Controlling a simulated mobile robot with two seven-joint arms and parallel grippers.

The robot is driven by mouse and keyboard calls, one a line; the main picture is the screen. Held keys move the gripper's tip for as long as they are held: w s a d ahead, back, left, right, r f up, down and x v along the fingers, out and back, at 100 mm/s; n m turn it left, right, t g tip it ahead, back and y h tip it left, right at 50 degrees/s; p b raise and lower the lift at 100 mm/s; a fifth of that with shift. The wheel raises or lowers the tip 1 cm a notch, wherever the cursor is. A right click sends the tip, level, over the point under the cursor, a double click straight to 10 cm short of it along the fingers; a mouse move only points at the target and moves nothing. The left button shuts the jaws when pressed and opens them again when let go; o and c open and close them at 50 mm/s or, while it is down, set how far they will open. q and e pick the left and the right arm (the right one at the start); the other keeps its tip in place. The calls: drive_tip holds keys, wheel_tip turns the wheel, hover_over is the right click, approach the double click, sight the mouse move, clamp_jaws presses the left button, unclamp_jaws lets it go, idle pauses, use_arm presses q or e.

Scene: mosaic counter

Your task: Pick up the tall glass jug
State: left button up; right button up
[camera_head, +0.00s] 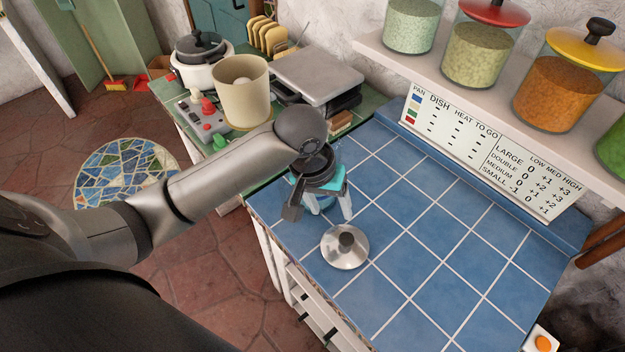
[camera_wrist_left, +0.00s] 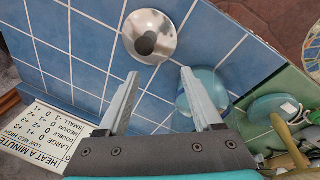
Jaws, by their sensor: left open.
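The tall glass jug is mostly hidden in the head view behind my left gripper (camera_head: 330,212); a bit of blue glass shows under the wrist. In the left wrist view a round, blue-tinted glass vessel (camera_wrist_left: 205,88), seemingly the jug, is seen from above. It stands on the blue tiles near the counter edge, partly behind the right-hand finger. My left gripper (camera_wrist_left: 160,75) is open, pointing down, with nothing between its fingers. I cannot tell whether the finger touches the glass. My right gripper is not in view.
A steel lid with black knob (camera_head: 345,248) lies near the counter's front edge; it also shows in the left wrist view (camera_wrist_left: 150,36). A beige pot (camera_head: 241,92) and grey appliance (camera_head: 318,75) stand on the green counter. Tiles to the right (camera_head: 440,240) are clear.

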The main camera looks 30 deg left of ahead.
use_arm(q)
drive_tip(key=w+a+r+n+g+y, duration=0.2)
drive_tip(key=w+a+r+n, duration=0.2)
drive_tip(key=a+r+n, duration=0.5)
drive_tip(key=f, duration=0.4)
drive_tip(key=a+f+m, duration=0.1)
drive_tip(key=f, duration=0.3)
drive_tip(key=f+m+b, duration=0.1)
drive_tip(key=f, duration=0.3)
drive_tip(key=shift+s+a+f, duration=0.1)
drive_tip(key=shift+a+f, duration=0.05)
drive_tip(key=shift+f, duration=0.15)
drive_tip(key=c, duration=1)
clamp_jaws()
